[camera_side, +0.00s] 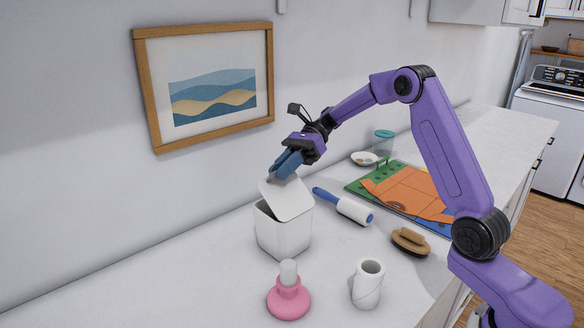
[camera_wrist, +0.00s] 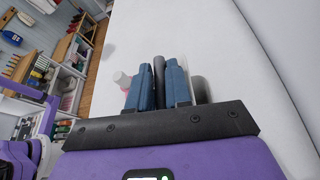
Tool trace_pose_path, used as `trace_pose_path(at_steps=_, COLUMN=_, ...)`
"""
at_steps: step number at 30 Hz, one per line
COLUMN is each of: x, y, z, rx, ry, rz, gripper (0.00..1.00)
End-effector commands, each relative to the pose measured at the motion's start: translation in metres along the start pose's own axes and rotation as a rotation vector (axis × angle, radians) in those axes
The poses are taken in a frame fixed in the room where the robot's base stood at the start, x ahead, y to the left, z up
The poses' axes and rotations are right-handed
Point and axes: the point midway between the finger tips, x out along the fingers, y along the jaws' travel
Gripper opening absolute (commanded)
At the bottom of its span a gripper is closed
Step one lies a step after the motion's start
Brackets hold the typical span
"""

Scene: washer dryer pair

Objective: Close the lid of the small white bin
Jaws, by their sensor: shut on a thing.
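The small white bin (camera_side: 283,235) stands on the counter against the wall side. The exact contact is partly hidden by the fingers.
A pink bottle (camera_side: 289,298) and a white cup (camera_side: 367,284) stand in front of the bin. A lint roller (camera_side: 350,207), a wooden brush (camera_side: 411,241) and an orange folded item (camera_side: 408,193) lie to the right. A framed picture (camera_side: 207,84) hangs on the wall.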

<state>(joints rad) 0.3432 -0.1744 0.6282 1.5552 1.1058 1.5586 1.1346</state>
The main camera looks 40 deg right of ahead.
Motion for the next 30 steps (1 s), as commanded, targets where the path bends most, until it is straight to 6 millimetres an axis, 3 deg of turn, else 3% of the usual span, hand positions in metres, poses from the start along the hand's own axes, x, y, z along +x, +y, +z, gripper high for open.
trace_pose_path(at_steps=4, x=0.003, y=-0.016, z=-0.007, rx=-0.002, ry=0.0, rz=-0.002, gripper=0.0)
trace_pose_path(at_steps=9, x=0.007, y=-0.032, z=-0.017, rx=0.126, ry=0.0, rz=0.051, gripper=0.0)
trace_pose_path(at_steps=15, x=0.012, y=-0.044, z=-0.028, rx=0.12, ry=0.0, rz=0.048, gripper=0.0)
trace_pose_path(at_steps=30, x=0.019, y=-0.058, z=-0.045, rx=0.119, ry=0.001, rz=0.047, gripper=0.0)
